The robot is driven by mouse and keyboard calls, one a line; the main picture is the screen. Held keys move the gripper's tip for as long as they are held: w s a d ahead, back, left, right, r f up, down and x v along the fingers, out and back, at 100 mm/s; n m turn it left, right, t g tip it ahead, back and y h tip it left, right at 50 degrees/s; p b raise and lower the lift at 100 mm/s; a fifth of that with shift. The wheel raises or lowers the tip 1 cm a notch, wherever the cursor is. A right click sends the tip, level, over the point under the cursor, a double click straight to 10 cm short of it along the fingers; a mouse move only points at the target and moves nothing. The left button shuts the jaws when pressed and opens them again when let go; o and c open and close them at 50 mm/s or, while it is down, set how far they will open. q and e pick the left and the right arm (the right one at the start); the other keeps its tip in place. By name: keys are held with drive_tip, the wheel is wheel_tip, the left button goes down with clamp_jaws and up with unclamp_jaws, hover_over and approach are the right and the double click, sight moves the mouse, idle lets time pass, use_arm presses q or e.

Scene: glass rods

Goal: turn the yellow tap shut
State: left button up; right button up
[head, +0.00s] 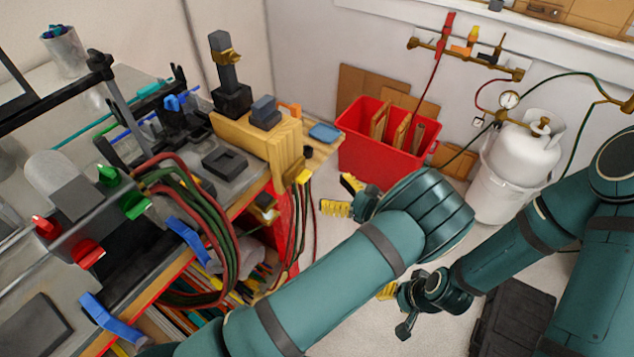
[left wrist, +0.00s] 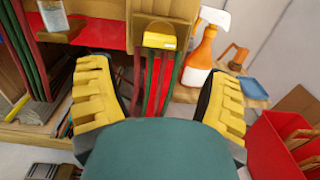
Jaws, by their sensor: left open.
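The yellow tap (head: 471,38) is on the brass pipe (head: 462,54) on the back wall, between a red handle and a black handle. Its handle looks upright, but is small in the head view. My left gripper (head: 339,196) is well below and left of it, between the bench front and the red crate. In the left wrist view, its yellow fingers (left wrist: 157,88) are wide apart with nothing between them; the tap is not in that view.
The red crate (head: 357,160) with cardboard stands below the pipe. A white gas cylinder (head: 527,155) with a gauge stands right of it. Hoses hang along the bench (head: 240,190) and by the wall. A spray bottle (left wrist: 202,50) stands ahead of my left gripper.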

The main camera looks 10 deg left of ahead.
use_arm(q)
drive_tip(key=shift+v, duration=1.5)
drive_tip(key=shift+a, duration=0.1)
drive_tip(key=s+a+f+n+g+h+b, duration=0.1)
drive_tip(key=s+a+f+n+g+h, duration=0.15)
drive_tip(key=f, duration=0.25)
drive_tip(key=s+a+f+n+g+h, duration=0.1)
drive_tip(key=s+a+f+g+h, duration=0.1)
drive_tip(key=s+a+f+g, duration=0.3)
drive_tip(key=s+d+f+n+t+h+b, duration=0.1)
drive_tip(key=s+f+n+h+b, duration=0.1)
drive_tip(key=s+n+h, duration=0.3)
drive_tip(key=s+d+f+n+t+h+b, duration=0.1)
drive_tip(key=s+f+n+h, duration=0.3)
drive_tip(key=n+h, duration=0.7)
drive_tip(key=s+d+n+t, duration=0.1)
drive_tip(key=s+n, duration=0.1)
drive_tip(key=n, duration=0.2)
drive_tip(key=shift+s+d+b, duration=0.2)
drive_tip(key=shift+s+b, duration=0.1)
drive_tip(key=shift+b, duration=0.05)
drive_tip(key=shift+n+h, duration=0.25)
